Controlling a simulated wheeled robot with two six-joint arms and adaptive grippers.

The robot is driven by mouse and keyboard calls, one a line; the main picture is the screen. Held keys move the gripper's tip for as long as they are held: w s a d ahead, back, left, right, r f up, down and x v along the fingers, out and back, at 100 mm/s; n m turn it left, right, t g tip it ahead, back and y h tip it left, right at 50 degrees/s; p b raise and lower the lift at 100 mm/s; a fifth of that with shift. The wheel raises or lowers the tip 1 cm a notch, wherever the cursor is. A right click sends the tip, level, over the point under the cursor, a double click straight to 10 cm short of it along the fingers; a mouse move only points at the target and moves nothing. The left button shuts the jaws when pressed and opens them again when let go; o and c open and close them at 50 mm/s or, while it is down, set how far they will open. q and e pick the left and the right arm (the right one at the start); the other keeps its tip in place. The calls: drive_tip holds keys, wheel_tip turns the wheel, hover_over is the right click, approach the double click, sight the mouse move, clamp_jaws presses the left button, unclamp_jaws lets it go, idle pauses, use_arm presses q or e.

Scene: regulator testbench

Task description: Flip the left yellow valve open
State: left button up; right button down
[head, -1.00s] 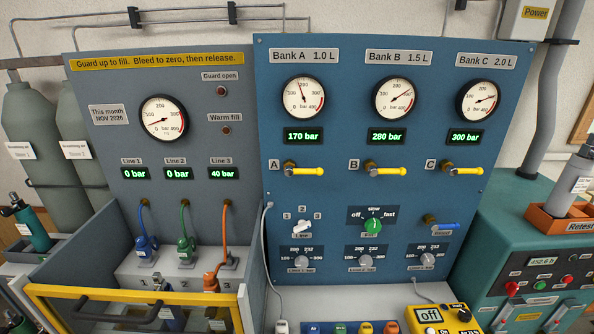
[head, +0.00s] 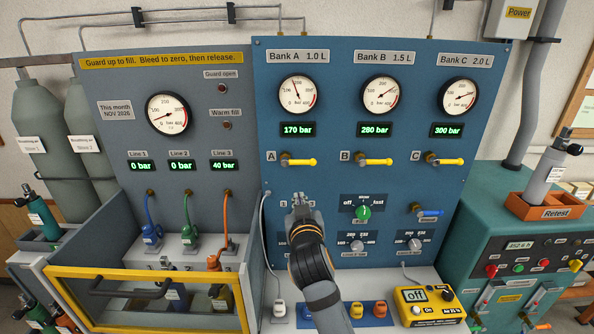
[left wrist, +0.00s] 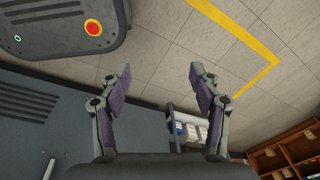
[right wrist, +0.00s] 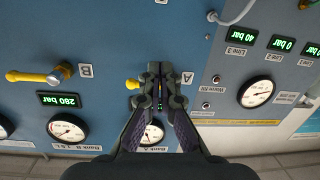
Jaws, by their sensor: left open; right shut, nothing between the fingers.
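The left yellow valve (head: 300,162), beside label A on the blue panel, has its lever lying level and pointing right. My right gripper (head: 300,198) is shut and empty, just below that valve in the head view. In the right wrist view my right gripper (right wrist: 160,75) covers most of the valve; only the yellow lever end (right wrist: 132,84) shows beside the fingers. I cannot tell whether they touch. My left gripper (left wrist: 153,75) is open and empty over the floor, seen in the left wrist view only.
Yellow valves B (head: 378,161) and C (head: 447,160) sit to the right, levers level. The green knob (head: 363,212) and blue valve (head: 429,213) are lower on the panel. My right arm hides the switch area under valve A. A yellow-framed guard (head: 150,272) stands at left.

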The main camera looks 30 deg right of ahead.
use_arm(q)
drive_tip(key=shift+s+a, duration=0.1)
drive_tip(key=shift+s, duration=0.9)
use_arm(e)
wheel_tip(320, 180, up, 11)
drive_tip(key=s+m+t+h, duration=0.1)
drive_tip(key=s+m+h, duration=0.1)
drive_tip(key=shift+d+f+t, duration=0.2)
drive_tip(key=shift+d+t, duration=0.1)
drive_tip(key=shift+t, duration=0.1)
use_arm(q)
drive_tip(key=shift+w, duration=0.1)
use_arm(e)
drive_tip(key=r+p, duration=0.2)
drive_tip(key=p, duration=0.4)
hover_over(300, 162)
drive_tip(key=d, duration=0.1)
drive_tip(key=shift+s+d+f, duration=0.15)
drive_tip(key=shift+s, duration=0.3)
drive_tip(key=f, duration=0.3)
drive_tip(key=shift+s+a, duration=0.3)
use_arm(q)
wheel_tip(300, 162, up, 6)
use_arm(e)
drive_tip(key=shift+s+a+f, duration=0.1)
drive_tip(key=shift+s+f, duration=0.1)
drive_tip(key=shift+f, duration=0.5)
